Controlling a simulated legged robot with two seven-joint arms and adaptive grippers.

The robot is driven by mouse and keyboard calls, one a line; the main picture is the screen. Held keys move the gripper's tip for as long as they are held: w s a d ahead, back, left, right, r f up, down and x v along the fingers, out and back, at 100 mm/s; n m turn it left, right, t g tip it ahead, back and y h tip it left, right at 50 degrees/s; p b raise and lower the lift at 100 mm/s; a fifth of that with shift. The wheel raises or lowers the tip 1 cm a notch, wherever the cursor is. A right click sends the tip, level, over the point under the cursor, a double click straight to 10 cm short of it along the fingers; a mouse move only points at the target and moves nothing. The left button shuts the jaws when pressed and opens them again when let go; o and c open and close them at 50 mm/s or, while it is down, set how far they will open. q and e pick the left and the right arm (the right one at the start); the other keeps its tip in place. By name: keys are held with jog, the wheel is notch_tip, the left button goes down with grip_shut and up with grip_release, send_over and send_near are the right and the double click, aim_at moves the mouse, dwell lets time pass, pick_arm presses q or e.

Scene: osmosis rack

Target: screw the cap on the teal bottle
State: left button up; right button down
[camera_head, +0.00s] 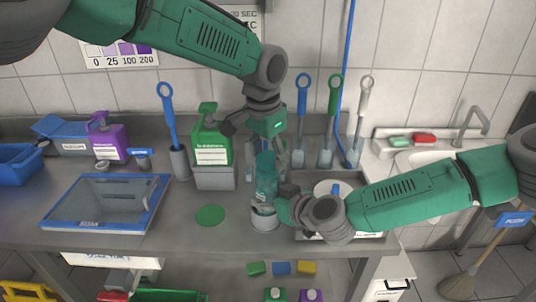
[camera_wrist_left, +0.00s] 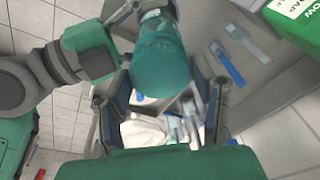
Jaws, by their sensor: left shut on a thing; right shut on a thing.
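My left gripper (camera_head: 267,150) points down over the bottle's top and is shut on the darker teal cap (camera_wrist_left: 163,74). In the left wrist view the cap sits between the fingers of the left gripper (camera_wrist_left: 163,100), in line with the lighter bottle (camera_wrist_left: 158,35). My right gripper (camera_head: 278,209) comes in from the right, low, and is shut on the bottle. The seam between cap and bottle is not clear.
A green jug (camera_head: 211,140) stands behind left, with a blue-rimmed tray (camera_head: 105,203) farther left. A flat green disc (camera_head: 210,215) lies left of the bottle.

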pick_arm(q)
jog(key=shift+a+f, duration=0.2)
jog(key=shift+f, duration=0.25)
jog(key=m, duration=0.5)
jog(key=shift+d+g, duration=0.1)
jog(key=shift+g, duration=0.2)
jog(key=m, duration=0.4)
jog(key=shift+w+m, duration=0.15)
jog(key=shift+m, duration=0.25)
jog(key=m+g, duration=0.1)
jog(key=m, duration=0.5)
jog(key=shift+a, duration=0.2)
jog(key=m, duration=0.4)
jog(key=shift+w, duration=0.1)
jog(key=m, duration=0.3)
jog(key=m+y, duration=0.1)
jog(key=m, duration=0.2)
jog(key=shift+w+m+g, duration=0.1)
jog(key=shift+m+g, duration=0.3)
jog(key=m, duration=0.5)
jog(key=shift+m+y, duration=0.4)
